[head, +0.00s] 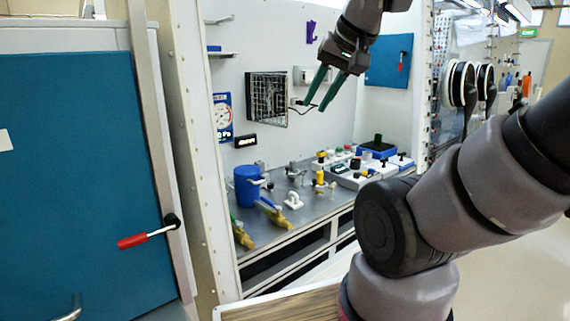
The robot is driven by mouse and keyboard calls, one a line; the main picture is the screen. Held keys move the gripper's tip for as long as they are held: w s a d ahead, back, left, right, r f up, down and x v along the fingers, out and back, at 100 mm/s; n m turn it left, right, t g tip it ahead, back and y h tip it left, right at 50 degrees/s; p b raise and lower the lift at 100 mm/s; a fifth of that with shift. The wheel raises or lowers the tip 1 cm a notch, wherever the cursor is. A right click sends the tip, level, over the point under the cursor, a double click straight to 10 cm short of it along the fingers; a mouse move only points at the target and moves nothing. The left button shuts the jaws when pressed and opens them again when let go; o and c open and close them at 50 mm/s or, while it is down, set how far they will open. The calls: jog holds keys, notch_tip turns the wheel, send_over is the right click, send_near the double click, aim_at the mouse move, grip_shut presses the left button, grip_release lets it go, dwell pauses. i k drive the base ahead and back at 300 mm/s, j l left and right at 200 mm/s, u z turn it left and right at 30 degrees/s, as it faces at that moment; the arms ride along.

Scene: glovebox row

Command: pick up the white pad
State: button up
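My gripper (313,106) hangs in the upper middle of the head view, inside the open glovebox bay. Its two green fingers point down and left, are spread apart, and have nothing visible between them. It is well above the grey worktop (268,232). I cannot pick out a flat white pad with certainty. A small white arched piece (293,200) stands on the worktop near its front edge, below the gripper. White control boxes (352,180) with knobs sit to its right.
A blue cylindrical container (247,186) and yellow-ended tools (271,212) are on the worktop's left. A blue tray (377,150) lies at the back right. A blue door (75,180) with a red-gripped handle (133,241) fills the left. My arm covers the lower right.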

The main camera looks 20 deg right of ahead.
aim_at(293, 203)
jog(key=i+l+u, duration=0.1)
jog(key=l+u, duration=0.55)
jog(key=l, duration=0.25)
jog(key=i, duration=0.05)
